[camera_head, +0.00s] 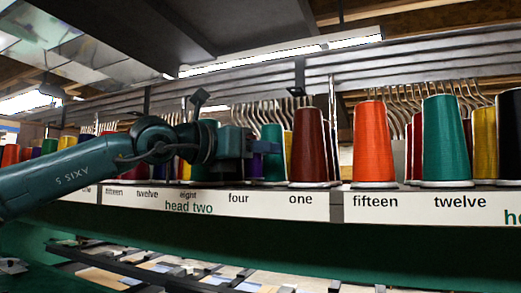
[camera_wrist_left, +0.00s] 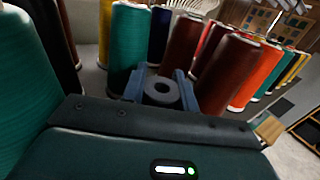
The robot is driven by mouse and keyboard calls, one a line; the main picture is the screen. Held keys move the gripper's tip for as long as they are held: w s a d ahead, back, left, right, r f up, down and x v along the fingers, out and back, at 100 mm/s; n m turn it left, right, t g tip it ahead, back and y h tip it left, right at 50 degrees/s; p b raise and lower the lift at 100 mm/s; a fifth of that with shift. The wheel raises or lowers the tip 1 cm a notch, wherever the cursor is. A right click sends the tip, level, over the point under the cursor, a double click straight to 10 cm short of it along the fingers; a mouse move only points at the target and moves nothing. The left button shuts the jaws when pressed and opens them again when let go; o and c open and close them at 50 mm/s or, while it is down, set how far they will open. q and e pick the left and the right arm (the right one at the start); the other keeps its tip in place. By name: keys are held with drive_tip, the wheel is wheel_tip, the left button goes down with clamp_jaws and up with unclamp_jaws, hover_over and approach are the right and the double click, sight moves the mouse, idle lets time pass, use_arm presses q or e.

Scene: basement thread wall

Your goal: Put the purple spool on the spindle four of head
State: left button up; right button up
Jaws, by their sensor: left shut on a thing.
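My left gripper (camera_head: 264,147) reaches in from the left, just in front of the row of spools and above the "four" label (camera_head: 238,198). It is shut on the purple spool (camera_head: 257,166), of which only a narrow purple strip shows below the fingers. In the left wrist view the fingers stand on both sides of a dark round top with a hole, the spool's end (camera_wrist_left: 162,91). The spindle at "four" is hidden behind my gripper, and I cannot tell whether the spool touches it. My right gripper is not in view.
A green spool (camera_head: 273,153) and a dark red spool (camera_head: 309,146) stand close to the right of my gripper. Orange (camera_head: 373,143) and green (camera_head: 446,138) spools stand farther right. The labelled shelf edge (camera_head: 350,207) runs across; a rail with hooks lies above.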

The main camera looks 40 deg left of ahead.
use_arm(q)
drive_tip(key=shift+f, duration=0.1)
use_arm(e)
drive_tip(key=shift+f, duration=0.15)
use_arm(q)
drive_tip(key=shift+f+b, duration=0.2)
drive_tip(key=shift+b, duration=0.1)
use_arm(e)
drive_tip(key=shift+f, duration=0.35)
use_arm(q)
drive_tip(key=o, duration=1.1)
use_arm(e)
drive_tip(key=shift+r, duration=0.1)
use_arm(q)
drive_tip(key=shift+s, duration=0.3)
drive_tip(key=shift+b+v, duration=2)
drive_tip(key=shift+v, duration=4.3)
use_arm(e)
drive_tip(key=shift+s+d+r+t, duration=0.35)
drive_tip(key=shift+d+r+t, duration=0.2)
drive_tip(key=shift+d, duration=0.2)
